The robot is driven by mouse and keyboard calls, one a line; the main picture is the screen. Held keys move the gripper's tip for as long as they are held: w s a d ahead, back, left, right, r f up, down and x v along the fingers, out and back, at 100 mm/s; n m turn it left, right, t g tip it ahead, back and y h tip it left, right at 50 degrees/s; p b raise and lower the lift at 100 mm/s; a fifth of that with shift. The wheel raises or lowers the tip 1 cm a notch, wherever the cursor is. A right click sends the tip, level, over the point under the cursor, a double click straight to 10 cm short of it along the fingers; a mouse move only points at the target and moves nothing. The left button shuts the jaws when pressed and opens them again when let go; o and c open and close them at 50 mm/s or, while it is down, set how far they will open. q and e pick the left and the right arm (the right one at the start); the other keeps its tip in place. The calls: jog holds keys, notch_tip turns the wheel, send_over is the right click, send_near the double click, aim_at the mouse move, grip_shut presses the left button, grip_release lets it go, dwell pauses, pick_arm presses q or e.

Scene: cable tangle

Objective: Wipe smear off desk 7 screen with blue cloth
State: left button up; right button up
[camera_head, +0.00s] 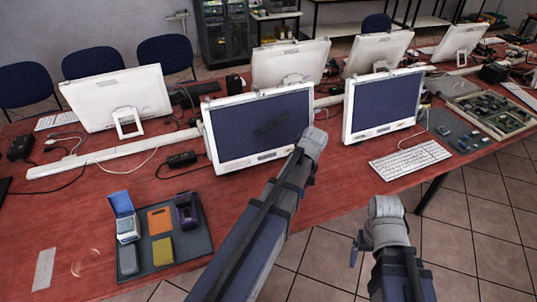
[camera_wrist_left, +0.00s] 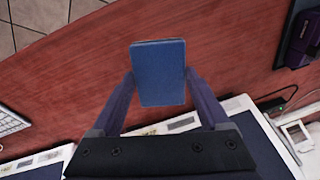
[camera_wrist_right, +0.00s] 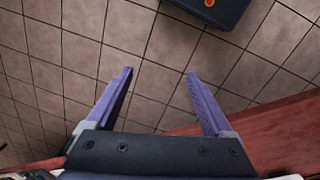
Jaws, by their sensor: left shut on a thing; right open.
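A white-framed monitor with a dark blue screen (camera_head: 240,136) stands on the red table; a faint darker smear (camera_head: 271,124) shows on it. My left arm reaches up to its lower right edge. In the left wrist view, my left gripper (camera_wrist_left: 160,92) is shut on the blue cloth (camera_wrist_left: 162,65), a flat folded block above the table. The cloth and fingertips are hidden in the head view, so I cannot tell if the cloth touches the screen. My right gripper (camera_wrist_right: 159,73) is open and empty over the tiled floor, beside the table's front edge.
A second dark-screened monitor (camera_head: 385,103) and a white keyboard (camera_head: 410,159) stand to the right. A dark tray (camera_head: 205,245) at the left holds an orange pad (camera_head: 160,221), a yellow sponge (camera_head: 162,251) and a purple holder (camera_head: 187,212). Cables lie behind. The near-left table is mostly clear.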

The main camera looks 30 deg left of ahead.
pick_arm(q)
jog(key=a+f, duration=0.1)
jog(key=w+a+f+y+b, duration=0.1)
jog(key=a, duration=0.1)
jog(key=a+f+y+b, duration=0.1)
jog(key=shift+w+a+m+t, duration=0.3)
jog(key=shift+w+t, duration=0.1)
pick_arm(e)
jog(key=shift+o, duration=0.7)
notch_tip(320, 180, down, 4)
jog(key=shift+f, duration=0.1)
jog(key=shift+o, duration=0.2)
notch_tip(320, 180, down, 4)
jog(key=b, duration=0.4)
pick_arm(q)
jog(key=w+a+r+m+t+y+b, duration=0.2)
jog(key=a+r+t+y+b, duration=0.1)
jog(key=a+t, duration=0.1)
jog(key=w+a+r+m+t+y+b, duration=0.3)
jog(key=a+t+y, duration=0.1)
jog(key=a, duration=0.3)
jog(key=shift+w+a+t, duration=0.15)
jog(key=shift+a+t, duration=0.1)
jog(key=shift+t, duration=0.25)
pick_arm(e)
notch_tip(320, 180, down, 6)
jog(key=shift+r, duration=0.1)
